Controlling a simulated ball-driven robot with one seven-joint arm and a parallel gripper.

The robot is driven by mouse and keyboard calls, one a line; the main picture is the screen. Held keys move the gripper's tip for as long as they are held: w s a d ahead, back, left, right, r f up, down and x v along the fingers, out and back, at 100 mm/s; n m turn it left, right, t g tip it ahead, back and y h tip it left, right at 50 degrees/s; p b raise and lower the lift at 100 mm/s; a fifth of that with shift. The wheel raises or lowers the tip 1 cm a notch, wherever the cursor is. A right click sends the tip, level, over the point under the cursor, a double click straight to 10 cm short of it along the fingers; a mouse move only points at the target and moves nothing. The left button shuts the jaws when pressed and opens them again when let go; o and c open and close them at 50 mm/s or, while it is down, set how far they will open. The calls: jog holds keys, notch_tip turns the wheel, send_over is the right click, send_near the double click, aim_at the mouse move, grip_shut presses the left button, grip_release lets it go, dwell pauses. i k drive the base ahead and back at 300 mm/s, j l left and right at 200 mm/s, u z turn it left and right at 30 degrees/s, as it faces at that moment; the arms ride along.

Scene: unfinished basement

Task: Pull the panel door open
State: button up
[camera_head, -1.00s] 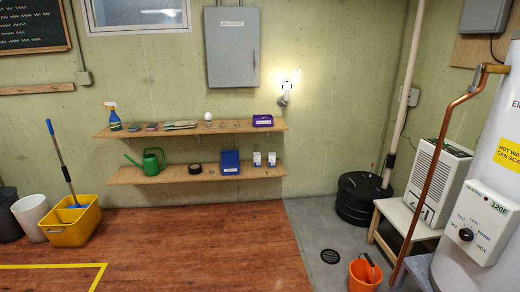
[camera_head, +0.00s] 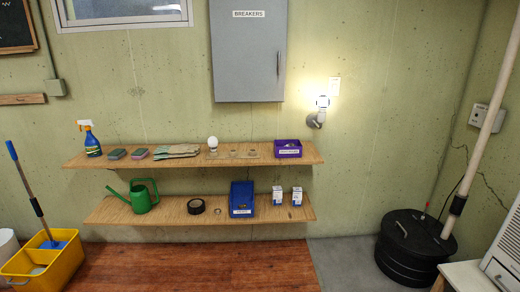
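The panel door is the grey metal door (camera_head: 246,62) of a wall box labelled "BREAKERS", high on the concrete wall at the top centre. It looks shut, and its top edge is cut off by the picture. A dark upright handle (camera_head: 278,63) sits near its right edge. My gripper and arm are not in view.
Two wooden shelves hang below the box. The upper shelf (camera_head: 110,160) bears a spray bottle, sponges, gloves, a bulb and a purple bin. The lower shelf (camera_head: 110,212) bears a watering can, tape and a blue bin. A yellow mop bucket (camera_head: 62,270) and black lidded sump (camera_head: 410,250) flank open floor.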

aim_at(249, 37)
jog(key=i+j+u, duration=0.1)
jog(key=i+u, duration=0.3)
jog(key=i, duration=0.55)
jog(key=i+l+u, duration=0.2)
jog(key=i+u, duration=0.2)
jog(key=i, duration=0.5)
